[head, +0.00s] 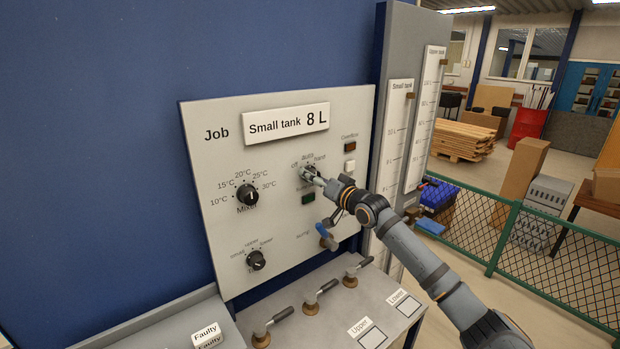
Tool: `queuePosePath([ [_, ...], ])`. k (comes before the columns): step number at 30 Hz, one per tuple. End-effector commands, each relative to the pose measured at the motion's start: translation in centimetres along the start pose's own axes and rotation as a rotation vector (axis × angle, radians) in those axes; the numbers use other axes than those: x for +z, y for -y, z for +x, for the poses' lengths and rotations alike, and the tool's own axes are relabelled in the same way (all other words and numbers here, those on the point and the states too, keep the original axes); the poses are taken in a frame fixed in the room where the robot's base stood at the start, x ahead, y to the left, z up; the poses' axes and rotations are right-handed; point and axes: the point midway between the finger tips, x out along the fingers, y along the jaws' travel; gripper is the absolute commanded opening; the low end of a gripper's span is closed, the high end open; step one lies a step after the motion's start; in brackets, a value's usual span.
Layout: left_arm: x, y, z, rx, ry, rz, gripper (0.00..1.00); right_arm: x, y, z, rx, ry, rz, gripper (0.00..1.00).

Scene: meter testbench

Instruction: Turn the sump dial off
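The sump dial (307,170) sits on the upper right part of the grey control panel, under marks that read "off", "auto" and what looks like "hand". My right gripper (312,174) comes in from the right with its fingertips at the dial and covers part of it. The fingers look to be at or around the knob, but whether they are closed on it is too small to tell. The dial's pointer cannot be read clearly. My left gripper is not in view.
The panel (290,240) also carries a mixer dial (247,195), a lower dial (256,260), a dark green indicator (308,199), an overflow indicator (350,147) and a white button (350,166). Gauges (395,140) rise at right.

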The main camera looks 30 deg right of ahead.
Motion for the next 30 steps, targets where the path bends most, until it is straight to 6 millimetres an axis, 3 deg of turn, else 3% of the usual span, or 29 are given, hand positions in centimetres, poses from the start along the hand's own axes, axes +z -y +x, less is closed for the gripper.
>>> queuePosePath([
  [1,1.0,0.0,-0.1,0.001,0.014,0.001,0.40,0.0,0.0,0.0,0.000,0.000,0.000,0.61],
  [6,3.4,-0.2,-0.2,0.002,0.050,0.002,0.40,0.0,0.0,0.0,0.000,0.000,0.000,0.38],
  [13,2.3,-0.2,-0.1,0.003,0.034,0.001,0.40,0.0,0.0,0.0,0.000,0.000,0.001,0.07],
  [19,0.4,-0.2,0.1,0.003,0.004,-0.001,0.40,0.1,0.0,0.0,0.000,0.000,-0.010,0.07],
  [30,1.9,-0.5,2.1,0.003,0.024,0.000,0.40,0.3,-0.2,0.0,-0.001,0.000,-0.203,0.07],
])
